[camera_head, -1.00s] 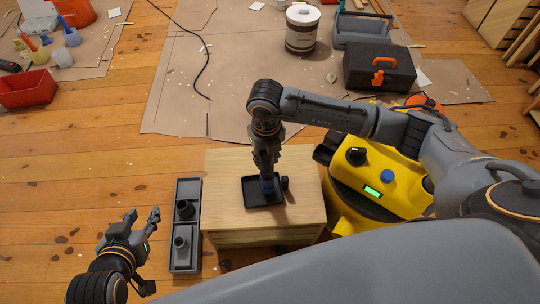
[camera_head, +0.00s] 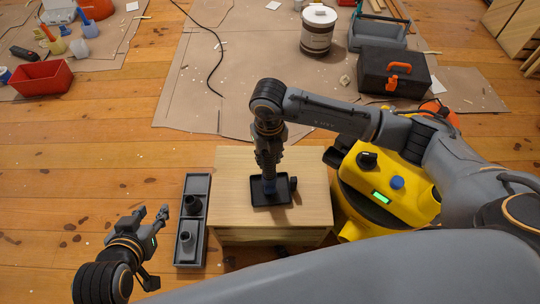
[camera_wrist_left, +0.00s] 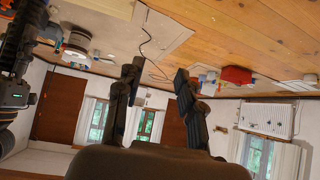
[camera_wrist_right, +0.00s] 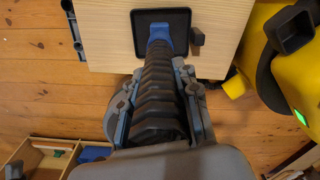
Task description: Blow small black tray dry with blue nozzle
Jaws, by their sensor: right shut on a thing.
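The small black tray (camera_head: 257,199) lies on a light wooden box-like stand (camera_head: 311,213); it also shows in the right wrist view (camera_wrist_right: 183,46). My right gripper (camera_head: 269,165) points down over it. In the right wrist view the right gripper (camera_wrist_right: 157,108) is shut around a black ribbed hose (camera_wrist_right: 156,85) that ends in the blue nozzle (camera_wrist_right: 160,35). The nozzle (camera_head: 270,186) points at the tray's floor; I cannot tell whether it touches. My left gripper (camera_head: 152,222) is open and empty, left of the stand; its two spread fingers show in the left wrist view (camera_wrist_left: 152,85).
A yellow vacuum (camera_head: 375,185) with a green display stands right of the stand. A long grey tray (camera_head: 196,187) with dark fittings lies left of it. A red bin (camera_head: 41,78), a black toolbox (camera_head: 375,70) and a white-lidded bucket (camera_head: 317,32) stand farther back. Cardboard covers the back floor.

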